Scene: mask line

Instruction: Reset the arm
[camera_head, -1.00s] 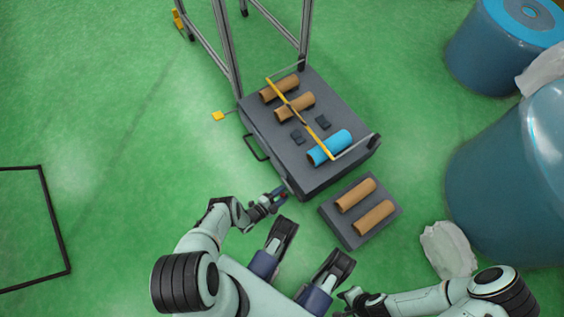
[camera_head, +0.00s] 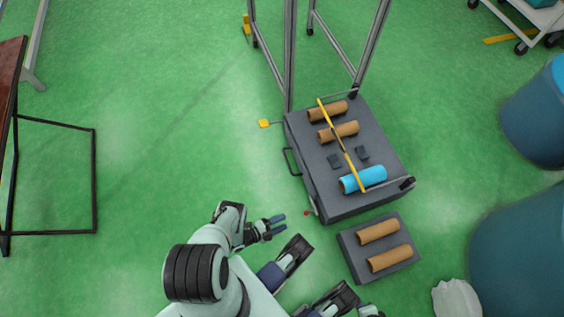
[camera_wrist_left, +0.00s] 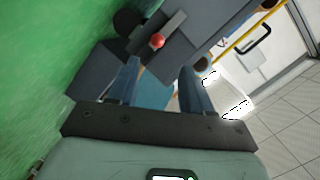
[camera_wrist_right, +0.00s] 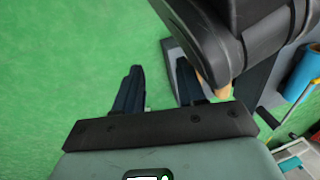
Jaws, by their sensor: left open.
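My left arm comes in at the bottom centre of the head view. Its gripper (camera_head: 277,225) is open and empty, above the green floor just left of the dark grey machine (camera_head: 330,205). In the left wrist view the two fingers (camera_wrist_left: 160,82) are spread with nothing held between them. A small red knob (camera_wrist_left: 157,41) shows beyond them, and it is at the machine's near corner in the head view. My right gripper is spread and empty in the right wrist view (camera_wrist_right: 158,88). In the head view only part of the right hand shows at the bottom edge.
The machine carries brown rolls (camera_head: 338,132), a blue roll (camera_head: 363,180) and a yellow bar (camera_head: 352,172). A low grey block (camera_head: 352,262) with two brown rolls stands in front. Large blue drums are at right, a dark frame (camera_head: 94,180) at left. Floor between is clear.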

